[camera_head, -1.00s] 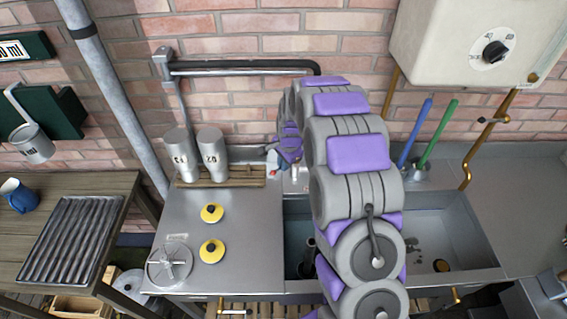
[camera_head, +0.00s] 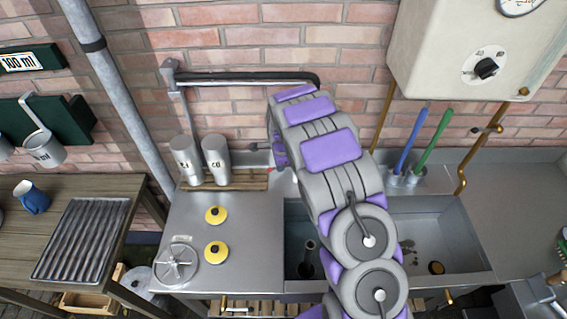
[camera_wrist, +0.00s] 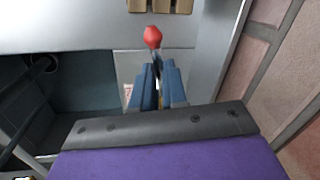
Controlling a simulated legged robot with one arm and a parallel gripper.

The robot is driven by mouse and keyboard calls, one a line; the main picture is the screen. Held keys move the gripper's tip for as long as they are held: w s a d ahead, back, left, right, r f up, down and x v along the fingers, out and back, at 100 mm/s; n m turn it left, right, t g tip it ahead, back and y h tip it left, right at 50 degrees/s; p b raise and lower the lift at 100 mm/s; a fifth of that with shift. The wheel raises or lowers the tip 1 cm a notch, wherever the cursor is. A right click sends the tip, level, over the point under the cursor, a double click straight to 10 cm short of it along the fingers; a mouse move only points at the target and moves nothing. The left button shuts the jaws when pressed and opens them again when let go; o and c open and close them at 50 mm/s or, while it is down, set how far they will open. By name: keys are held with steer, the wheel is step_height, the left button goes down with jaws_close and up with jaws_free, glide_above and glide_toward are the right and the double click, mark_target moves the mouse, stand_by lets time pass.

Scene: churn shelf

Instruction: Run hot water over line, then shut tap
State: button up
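My gripper (camera_wrist: 160,88) is over the back left corner of the sink (camera_head: 466,246). In the wrist view its two blue fingers stand close together around a thin stem with a red knob (camera_wrist: 152,37). I cannot tell whether they press on it. In the head view the red knob (camera_head: 270,170) shows just left of my arm, which hides the gripper and the tap area. No running water is visible. A cream water heater (camera_head: 430,50) with a black dial (camera_head: 486,68) hangs on the wall at the upper right. I cannot identify the line.
Two metal cups (camera_head: 216,160) stand on a wooden rack left of my arm. A dark wall pipe (camera_head: 245,79) runs above. Blue and green rods (camera_head: 436,138) stand behind the sink.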

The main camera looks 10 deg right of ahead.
steer(key=o, duration=0.5)
steer(key=shift+a, duration=0.85)
steer(key=shift+d+r, duration=0.2)
steer(key=shift+d, duration=0.5)
steer(key=shift+s+a+r+p, duration=0.25)
steer(key=shift+s+r, duration=0.3)
steer(key=shift+r, duration=2.2)
steer(key=shift+s+a+r+p, duration=0.25)
steer(key=shift+s+r, duration=0.25)
steer(key=shift+r, duration=2.25)
steer(key=shift+s+a+r+p, duration=0.25)
steer(key=shift+s+r, duration=0.3)
steer(key=shift+r, duration=2.2)
